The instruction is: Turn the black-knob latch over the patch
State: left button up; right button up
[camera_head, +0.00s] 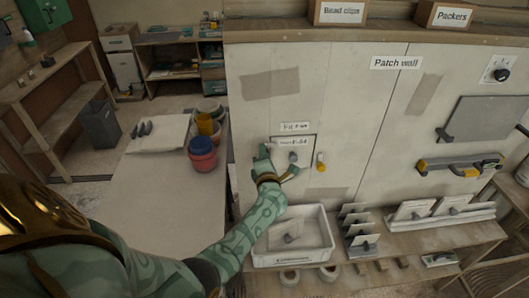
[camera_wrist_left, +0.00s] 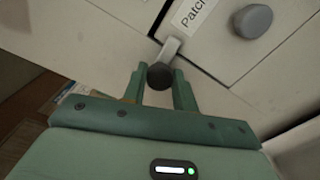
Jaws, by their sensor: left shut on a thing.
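The black-knob latch (camera_wrist_left: 160,76) shows in the left wrist view, its dark round knob between my left gripper's fingers (camera_wrist_left: 158,84). The gripper is shut on the knob. The latch's pale bar (camera_wrist_left: 170,48) points up from the knob to the edge of the patch, beside its label; I cannot tell how far it overlaps. The patch (camera_wrist_left: 215,35) is a flat light panel with a grey knob (camera_wrist_left: 253,21). In the head view my left gripper (camera_head: 274,168) is at the patch's left side and hides the black knob. The patch (camera_head: 305,146) sits in the wall there. My right gripper is out of view.
A yellow latch (camera_head: 320,162) is on the wall right of the patch. A white tray (camera_head: 318,248) stands on the shelf below. A table (camera_head: 150,190) with stacked coloured tubs (camera_head: 203,150) is to the left. A mounted yellow-ended level (camera_head: 460,165) is at the right.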

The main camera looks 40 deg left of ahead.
pick_arm(q)
jog(key=shift+m, duration=0.6)
jog(key=o, duration=1)
